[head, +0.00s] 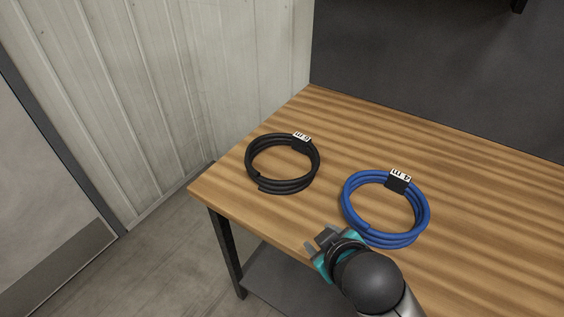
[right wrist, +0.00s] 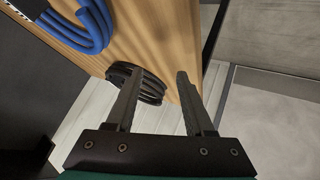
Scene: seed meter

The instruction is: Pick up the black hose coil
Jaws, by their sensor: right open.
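The black hose coil (head: 250,166) lies flat on the wooden table near its left end, with a dark band and a white label at its back right. It also shows in the right wrist view (right wrist: 151,92), partly hidden behind one finger. My right gripper (head: 318,243) is at the table's front edge, in front of the blue coil and apart from the black one. In the right wrist view its two fingers (right wrist: 156,84) stand apart with nothing held between them. My left gripper is not in view.
A blue hose coil (head: 424,222) with a white label lies to the right of the black coil, just behind my right gripper. The wooden table (head: 334,120) has bare surface behind and between the coils. A pale panelled wall (head: 170,80) stands at the left.

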